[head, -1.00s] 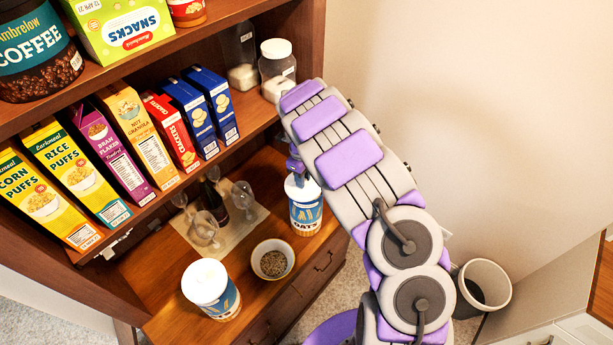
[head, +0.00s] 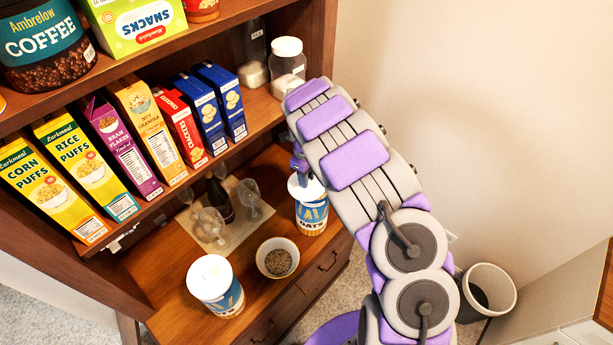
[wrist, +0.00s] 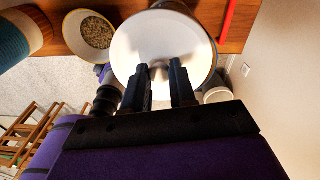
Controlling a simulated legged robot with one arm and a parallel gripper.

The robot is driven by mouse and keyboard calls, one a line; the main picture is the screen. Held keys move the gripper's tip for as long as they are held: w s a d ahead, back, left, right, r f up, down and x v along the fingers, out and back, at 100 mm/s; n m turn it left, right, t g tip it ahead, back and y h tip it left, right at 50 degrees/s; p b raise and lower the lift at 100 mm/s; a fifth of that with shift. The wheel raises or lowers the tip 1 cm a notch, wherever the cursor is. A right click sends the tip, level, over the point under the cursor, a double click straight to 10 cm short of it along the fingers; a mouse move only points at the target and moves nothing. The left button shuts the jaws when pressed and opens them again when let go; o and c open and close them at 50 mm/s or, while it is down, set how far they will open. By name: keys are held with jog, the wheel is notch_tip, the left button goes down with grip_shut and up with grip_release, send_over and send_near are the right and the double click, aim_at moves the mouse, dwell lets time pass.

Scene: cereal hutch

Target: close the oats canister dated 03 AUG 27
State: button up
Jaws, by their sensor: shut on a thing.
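A blue-and-white oats canister (head: 312,217) stands at the right of the wooden counter, beside the bowl. A white round lid (head: 302,188) is at its top; it fills the upper middle of the wrist view (wrist: 135,45). My gripper (wrist: 162,72) is shut on the lid, its two dark fingers meeting it near the middle. In the head view my arm partly hides the gripper and lid. I cannot tell whether the lid is fully seated. A second white-topped canister (head: 216,287) stands at the front left. No date is legible on either canister.
A bowl of grain (head: 277,259) stands between the canisters. Glasses and a dark bottle (head: 219,200) stand on a mat (head: 187,220) behind. Cereal boxes (head: 120,150) and jars line the shelf above. A bin (head: 487,292) stands on the floor at right.

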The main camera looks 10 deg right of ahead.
aim_at(317, 182)
jog(key=shift+d, duration=1)
jog(key=shift+a, duration=0.2)
jog(key=shift+d, duration=0.85)
jog(key=shift+a, duration=0.3)
jog(key=shift+a+f+b, duration=0.1)
jog(key=shift+f+b, duration=0.3)
jog(key=shift+a+f+b, duration=0.15)
jog(key=shift+a+b, duration=0.2)
grip_shut()
dwell(0.3)
dwell(0.4)
jog(key=o, duration=1.3)
grip_release()
jog(key=shift+o, duration=0.2)
